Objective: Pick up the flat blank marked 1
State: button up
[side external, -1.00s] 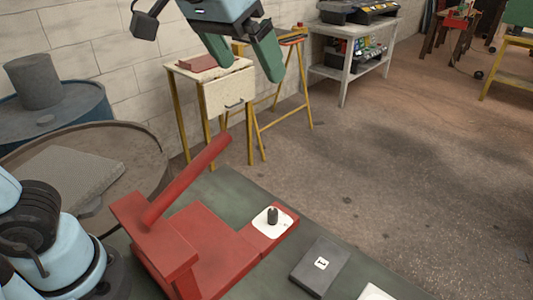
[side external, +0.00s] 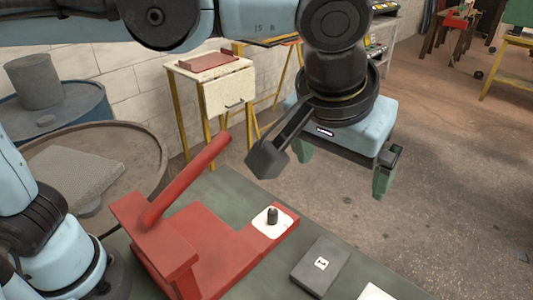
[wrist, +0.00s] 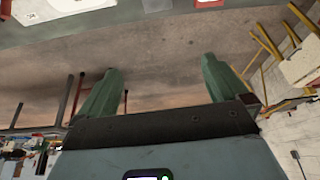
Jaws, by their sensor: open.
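The flat blank marked 1 (side external: 311,274) is a dark grey slab with a white label. It lies flat on the green bench top in the side external view, right of the red press. My gripper (side external: 346,169) is open and empty, its green fingers wide apart. It hangs in the air above and beyond the blank in that view, clear of it. In the wrist view my gripper (wrist: 158,86) has only floor and background between its fingers.
The red press (side external: 201,246) with its long slanted handle stands left of the blank. A white plate with a dark peg (side external: 272,217) sits on its end. A white piece (side external: 375,292) lies right of the blank, partly cut off. Green bench top (side external: 348,289) shows between them.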

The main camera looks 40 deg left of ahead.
send_near(330, 252)
jog(key=shift+x, duration=4)
jog(key=c, duration=1.5)
